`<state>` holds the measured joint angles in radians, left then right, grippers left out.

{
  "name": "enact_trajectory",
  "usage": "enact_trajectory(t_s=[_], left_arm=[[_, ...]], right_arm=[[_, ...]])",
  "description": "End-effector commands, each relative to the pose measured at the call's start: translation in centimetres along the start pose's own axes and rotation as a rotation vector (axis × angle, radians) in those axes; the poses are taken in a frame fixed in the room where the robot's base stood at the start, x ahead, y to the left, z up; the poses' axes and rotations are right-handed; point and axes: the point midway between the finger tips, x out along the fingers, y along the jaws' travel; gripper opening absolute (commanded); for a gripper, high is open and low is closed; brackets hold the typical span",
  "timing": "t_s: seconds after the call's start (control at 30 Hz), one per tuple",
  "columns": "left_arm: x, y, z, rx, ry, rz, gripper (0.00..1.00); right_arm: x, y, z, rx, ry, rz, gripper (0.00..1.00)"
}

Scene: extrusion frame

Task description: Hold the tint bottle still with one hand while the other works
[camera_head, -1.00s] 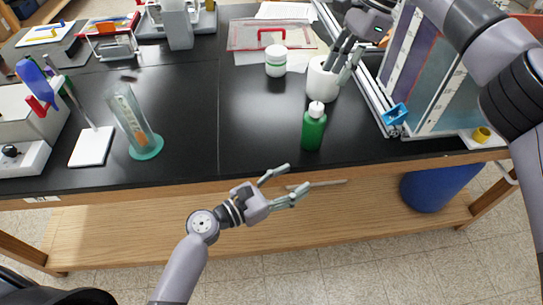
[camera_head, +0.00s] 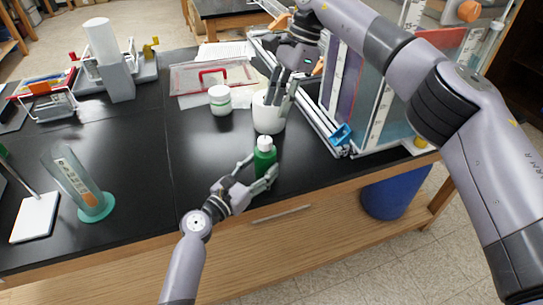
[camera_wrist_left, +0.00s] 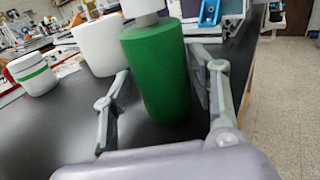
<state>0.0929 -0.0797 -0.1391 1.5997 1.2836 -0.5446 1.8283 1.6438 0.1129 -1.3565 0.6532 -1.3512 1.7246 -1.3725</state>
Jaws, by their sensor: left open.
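The tint bottle (camera_head: 264,157) is green with a white cap and stands upright on the black bench near its front edge. My left gripper (camera_head: 258,175) is open, with its fingers reaching to either side of the bottle. In the left wrist view the bottle (camera_wrist_left: 157,75) stands between the two spread fingers (camera_wrist_left: 160,110), with a gap on the left; contact on the right I cannot tell. My right gripper (camera_head: 279,92) points down into or just over a white cup (camera_head: 268,118) behind the bottle. Whether it is open or shut, and what it may touch, is unclear.
A white jar with a green band (camera_head: 220,100) stands left of the cup. An extrusion frame with panels (camera_head: 372,95) stands to the right, with a blue clip (camera_head: 341,134). A tilted clear tube on a teal base (camera_head: 92,207) stands at left. The bench between is clear.

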Motion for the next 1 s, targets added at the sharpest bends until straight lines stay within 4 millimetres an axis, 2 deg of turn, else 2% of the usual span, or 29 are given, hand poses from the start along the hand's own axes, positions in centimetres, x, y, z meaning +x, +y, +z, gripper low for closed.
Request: enact_trajectory(t_s=[0.03,0.2,0.4,0.73,1.0], left_arm=[[1.1,0.0,0.1,0.0,-0.002,-0.002,0.54],[3.8,0.0,0.0,-0.001,0.0,-0.001,0.54],[5.4,0.0,0.0,-0.001,-0.001,0.0,0.54],[5.6,0.0,0.0,0.0,0.0,0.0,0.54],[5.6,0.0,0.0,0.001,0.0,0.0,0.36]], right_arm=[[0.0,0.0,0.0,0.0,0.0,0.0,0.33],[0.0,0.0,0.0,0.0,0.0,0.0,0.33],[0.0,0.0,0.0,0.0,0.0,0.0,0.33],[0.0,0.0,0.0,0.0,0.0,0.0,0.33],[0.0,0.0,0.0,0.0,0.0,0.0,0.33]])
